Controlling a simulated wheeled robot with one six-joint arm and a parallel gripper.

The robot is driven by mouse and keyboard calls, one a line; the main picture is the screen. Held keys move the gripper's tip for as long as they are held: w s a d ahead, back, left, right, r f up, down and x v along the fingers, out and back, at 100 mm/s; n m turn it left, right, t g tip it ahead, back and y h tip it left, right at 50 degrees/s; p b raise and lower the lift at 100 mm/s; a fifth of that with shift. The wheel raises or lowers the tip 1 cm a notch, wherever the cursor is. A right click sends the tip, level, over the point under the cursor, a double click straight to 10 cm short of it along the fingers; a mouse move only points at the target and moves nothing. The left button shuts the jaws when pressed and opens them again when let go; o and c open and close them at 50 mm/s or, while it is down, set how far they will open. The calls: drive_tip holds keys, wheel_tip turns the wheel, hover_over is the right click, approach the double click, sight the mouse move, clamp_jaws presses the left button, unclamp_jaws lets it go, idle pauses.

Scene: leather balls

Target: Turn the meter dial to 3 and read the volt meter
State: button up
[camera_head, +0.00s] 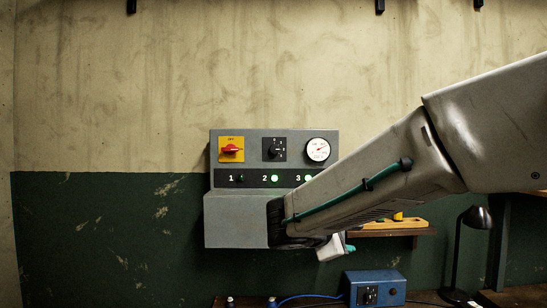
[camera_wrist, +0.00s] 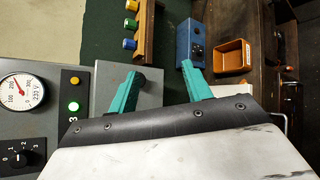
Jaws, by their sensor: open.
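The grey control panel (camera_head: 222,195) is on the wall in the head view. Its black meter dial (camera_head: 274,149) sits in the middle of the top row, between a red-on-yellow switch (camera_head: 231,150) and the round white volt meter (camera_head: 318,149). In the wrist view, the dial (camera_wrist: 18,155) is at the lower left edge, and the volt meter (camera_wrist: 22,92) has a red needle. The dial's setting and exact reading are too small to tell. My gripper (camera_wrist: 165,85) is open and empty, its teal fingers apart, below and right of the dial. The arm mostly hides it in the head view.
Lights 2 (camera_head: 274,178) and 3 (camera_head: 308,178) glow green; light 1 (camera_head: 240,178) looks dark. A shelf (camera_head: 395,225), blue box (camera_head: 374,289) and black lamp (camera_head: 478,218) are right of the panel. An orange tray (camera_wrist: 232,57) lies beyond my gripper. Wall left of the panel is clear.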

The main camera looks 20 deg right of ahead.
drive_tip(key=w+a+r+n+t, duration=0.8)
drive_tip(key=w+r+n, duration=0.1)
drive_tip(key=w, duration=0.3)
drive_tip(key=n+t+y, duration=0.3)
drive_tip(key=n+t, duration=0.2)
drive_tip(key=n, duration=0.2)
approach(274, 149)
drive_tip(key=x, duration=0.8)
drive_tip(key=c, duration=1)
